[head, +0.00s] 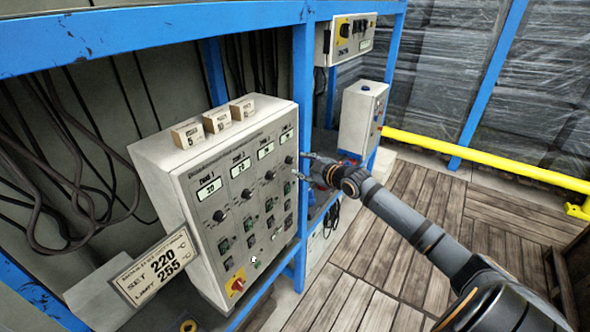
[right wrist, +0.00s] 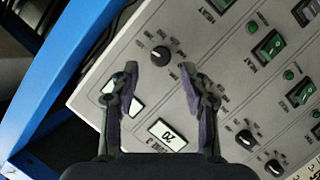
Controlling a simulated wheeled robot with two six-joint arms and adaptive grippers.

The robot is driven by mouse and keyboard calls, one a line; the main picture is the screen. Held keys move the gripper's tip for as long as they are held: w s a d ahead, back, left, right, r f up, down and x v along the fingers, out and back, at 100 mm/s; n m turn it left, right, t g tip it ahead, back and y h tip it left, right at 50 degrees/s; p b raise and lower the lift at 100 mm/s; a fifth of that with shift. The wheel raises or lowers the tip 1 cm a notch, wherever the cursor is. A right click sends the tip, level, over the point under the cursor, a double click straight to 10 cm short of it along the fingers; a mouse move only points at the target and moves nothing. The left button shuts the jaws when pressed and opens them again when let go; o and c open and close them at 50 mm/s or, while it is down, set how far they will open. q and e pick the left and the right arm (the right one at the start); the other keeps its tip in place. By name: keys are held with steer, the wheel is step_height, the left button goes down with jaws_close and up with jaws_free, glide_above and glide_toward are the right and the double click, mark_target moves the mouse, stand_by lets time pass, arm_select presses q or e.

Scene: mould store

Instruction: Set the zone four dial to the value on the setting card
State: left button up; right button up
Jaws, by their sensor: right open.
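The grey control panel (head: 183,170) has a column of display, dial and switches for each zone. The zone four dial (head: 289,160) is the black knob in the far right column. In the right wrist view this dial (right wrist: 160,53) lies just beyond and between my open fingertips. My right gripper (head: 303,166) is in front of it, open and empty; it also shows in the right wrist view (right wrist: 157,70). The zone four display is partly hidden by a finger. The setting card (head: 155,268) at lower left reads SET 220 °C, LIMIT 255 °C. My left gripper is out of view.
Small wooden number blocks (head: 217,120) stand on the panel top. A blue frame (head: 308,90) surrounds the panel. A grey box with a blue button (head: 361,118) and another control box (head: 350,38) are behind. A yellow rail (head: 480,160) crosses the right. The wooden floor is clear.

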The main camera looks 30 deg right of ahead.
mark_target(291, 162)
steer(key=x, duration=0.3)
steer(key=shift+w+a, duration=0.2)
steer(key=shift+w, duration=0.2)
steer(key=shift+w+f, duration=0.25)
steer(key=shift+w, duration=0.1)
steer(key=shift+s, duration=0.1)
steer(key=shift+c, duration=0.4)
jaws_close()
